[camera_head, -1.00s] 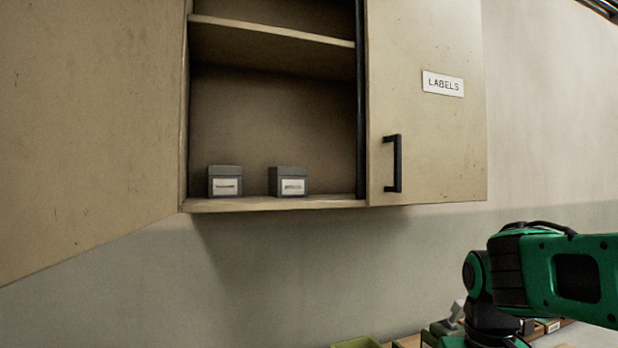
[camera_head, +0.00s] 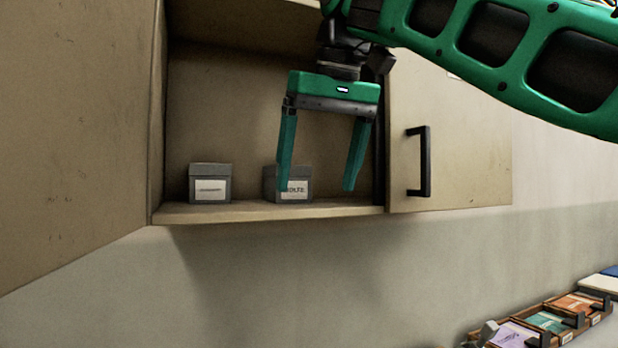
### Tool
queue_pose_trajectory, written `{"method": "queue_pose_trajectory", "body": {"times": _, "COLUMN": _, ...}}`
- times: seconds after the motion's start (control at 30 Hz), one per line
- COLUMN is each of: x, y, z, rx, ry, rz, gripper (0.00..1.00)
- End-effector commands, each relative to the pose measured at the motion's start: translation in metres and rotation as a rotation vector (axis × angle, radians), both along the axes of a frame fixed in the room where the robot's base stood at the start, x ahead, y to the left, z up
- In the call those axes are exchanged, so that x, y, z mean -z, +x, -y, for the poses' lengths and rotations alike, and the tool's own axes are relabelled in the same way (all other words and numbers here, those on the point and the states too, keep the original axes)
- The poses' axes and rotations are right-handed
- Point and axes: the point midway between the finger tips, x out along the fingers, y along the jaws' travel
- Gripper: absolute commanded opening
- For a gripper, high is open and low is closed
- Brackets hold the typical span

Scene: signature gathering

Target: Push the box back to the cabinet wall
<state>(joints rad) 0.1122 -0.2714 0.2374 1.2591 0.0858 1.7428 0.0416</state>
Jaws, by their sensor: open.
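Two small grey lidded boxes with white labels stand on the lower shelf of the open wall cabinet (camera_head: 245,213). The left box (camera_head: 210,171) is in full view. The right box (camera_head: 299,171) is partly hidden behind a finger of my gripper. The cabinet's back wall (camera_head: 225,105) rises behind both boxes. My gripper (camera_head: 317,188) points down with its two green fingers spread wide and nothing between them. Its left finger overlaps the right box in the picture; I cannot tell whether it touches.
The left door (camera_head: 75,120) stands open. The right door (camera_head: 460,150) is shut and has a black handle (camera_head: 424,162). A shelf edge (camera_head: 235,27) runs above the boxes. Trays with coloured packets (camera_head: 550,320) stand low at the right.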

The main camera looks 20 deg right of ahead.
Motion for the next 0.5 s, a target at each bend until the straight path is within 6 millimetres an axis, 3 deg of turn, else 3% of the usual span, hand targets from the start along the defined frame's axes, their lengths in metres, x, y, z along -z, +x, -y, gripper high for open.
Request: {"method": "queue_pose_trajectory", "body": {"times": 0.5, "x": 0.001, "y": 0.011, "z": 0.005, "rx": 0.01, "ry": 0.0, "rz": -0.004, "gripper": 0.83}}
